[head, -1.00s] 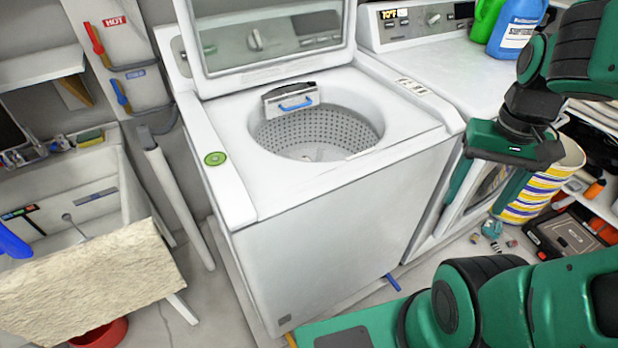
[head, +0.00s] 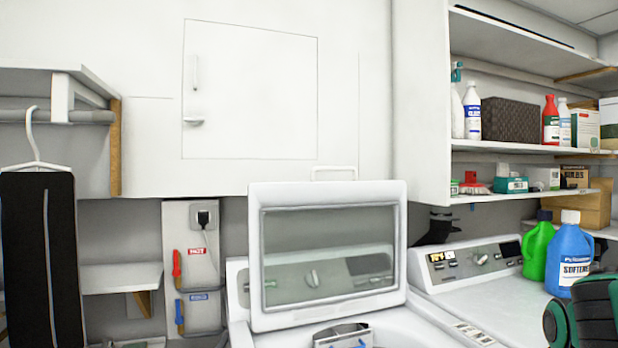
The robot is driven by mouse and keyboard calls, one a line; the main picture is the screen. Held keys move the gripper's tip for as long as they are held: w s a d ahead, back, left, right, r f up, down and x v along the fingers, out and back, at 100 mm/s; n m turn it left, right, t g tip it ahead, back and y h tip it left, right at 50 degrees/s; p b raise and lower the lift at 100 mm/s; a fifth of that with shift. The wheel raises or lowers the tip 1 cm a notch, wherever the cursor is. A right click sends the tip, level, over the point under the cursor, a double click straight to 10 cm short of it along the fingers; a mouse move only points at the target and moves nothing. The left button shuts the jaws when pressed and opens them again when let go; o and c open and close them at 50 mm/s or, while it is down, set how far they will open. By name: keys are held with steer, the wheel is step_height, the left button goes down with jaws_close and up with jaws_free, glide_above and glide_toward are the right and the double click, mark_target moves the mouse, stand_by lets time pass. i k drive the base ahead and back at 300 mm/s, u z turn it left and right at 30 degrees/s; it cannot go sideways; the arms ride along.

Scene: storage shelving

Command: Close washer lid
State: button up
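The washer lid (head: 328,196) stands open and upright at the back of the white top-loading washer (head: 238,300), with a glass window in a white frame. Part of the washer's opening shows at the bottom edge of the head view, with a dispenser with a blue handle (head: 343,336) at its rim. The rest of the washer is below the view. Only a green and black part of my arm shows at the lower right. My gripper is out of view.
A dryer (head: 470,290) stands to the right, with a green bottle (head: 537,245) and a blue softener bottle (head: 569,255) on it. Shelves (head: 520,146) with bottles and boxes hang above. A white cabinet (head: 250,90) is on the wall behind the lid. A black garment (head: 42,255) hangs at left.

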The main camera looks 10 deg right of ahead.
mark_target(261, 197)
steer(key=u, duration=1.45)
steer(key=k, duration=1.15)
steer(key=z, duration=1.15)
steer(key=i, duration=1)
